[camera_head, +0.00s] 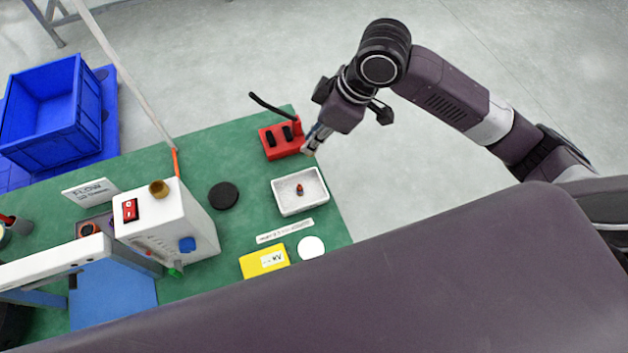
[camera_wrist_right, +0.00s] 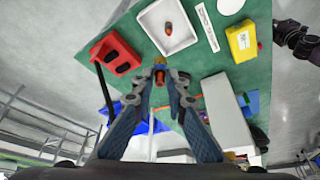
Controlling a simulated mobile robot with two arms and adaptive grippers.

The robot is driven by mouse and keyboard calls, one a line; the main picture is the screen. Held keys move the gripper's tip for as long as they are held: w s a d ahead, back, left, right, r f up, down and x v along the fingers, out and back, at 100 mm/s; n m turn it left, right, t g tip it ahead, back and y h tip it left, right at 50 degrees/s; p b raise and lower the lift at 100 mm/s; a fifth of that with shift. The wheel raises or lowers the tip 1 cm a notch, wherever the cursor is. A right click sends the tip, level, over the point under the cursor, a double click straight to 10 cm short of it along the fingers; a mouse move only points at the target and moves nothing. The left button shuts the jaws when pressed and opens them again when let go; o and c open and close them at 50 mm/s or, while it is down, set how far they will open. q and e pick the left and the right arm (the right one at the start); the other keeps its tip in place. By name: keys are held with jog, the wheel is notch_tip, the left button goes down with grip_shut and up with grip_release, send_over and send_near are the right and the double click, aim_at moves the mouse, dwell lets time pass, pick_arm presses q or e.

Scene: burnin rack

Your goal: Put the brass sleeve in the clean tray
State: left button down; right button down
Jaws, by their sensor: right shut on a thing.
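My right gripper (camera_head: 309,147) points down beside the red block, above the table's far right edge. In the right wrist view its fingertips (camera_wrist_right: 160,77) are shut on a small brass-coloured piece (camera_wrist_right: 159,61), seemingly the brass sleeve; the fingers partly hide it. A white rectangular tray (camera_head: 284,208), seemingly the clean tray, lies on the green table just nearer than the gripper. It holds a small orange-red piece (camera_head: 299,189) and also shows in the right wrist view (camera_wrist_right: 150,23). The held piece is apart from the tray. My left gripper is not in view.
A red block (camera_head: 271,151) with black slots and a dark rod stands beside the gripper. A black disc (camera_head: 223,196), a yellow box (camera_head: 262,262) and a white disc (camera_head: 311,247) lie around the tray. A white device (camera_head: 180,222) with a brass-coloured round part (camera_head: 159,188) stands left.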

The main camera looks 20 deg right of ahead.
notch_tip(320, 180, down, 14)
jog(key=shift+a+r+p, duration=0.1)
jog(key=shift+r+p, duration=0.1)
jog(key=shift+p, duration=0.65)
notch_tip(320, 180, down, 4)
jog(key=shift+r, duration=0.1)
jog(key=shift+f, duration=0.2)
jog(key=c, duration=1.9)
grip_release()
jog(key=shift+r, duration=0.1)
jog(key=shift+r, duration=0.2)
jog(key=b+v, duration=0.1)
jog(key=v, duration=1.1)
